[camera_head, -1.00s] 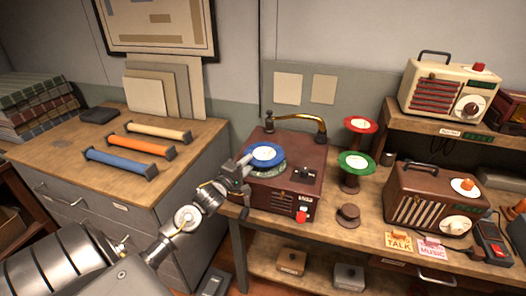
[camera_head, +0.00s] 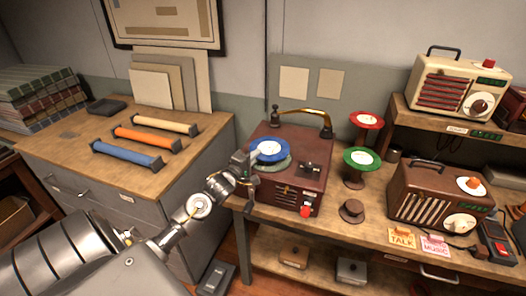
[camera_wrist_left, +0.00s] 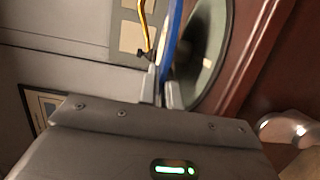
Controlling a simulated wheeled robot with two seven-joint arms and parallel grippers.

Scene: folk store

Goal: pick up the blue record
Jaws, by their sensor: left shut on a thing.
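The blue record (camera_head: 269,151) has a white label and is at the turntable of the brown record player (camera_head: 288,186). In the left wrist view the record (camera_wrist_left: 171,42) shows edge-on between the fingers, with the green-grey platter (camera_wrist_left: 216,60) beside it. My left gripper (camera_head: 251,162) reaches in from the left and is shut on the record's near-left edge. Its fingertips (camera_wrist_left: 165,92) also show in the left wrist view. A gap between record and platter shows there. My right gripper is not in view.
A red record (camera_head: 367,119) and a green record (camera_head: 362,157) sit on stands to the right. The brass tonearm (camera_head: 305,114) arches behind the platter. A brown radio (camera_head: 428,196) stands further right. A small brown knob-like piece (camera_head: 352,211) is on the bench.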

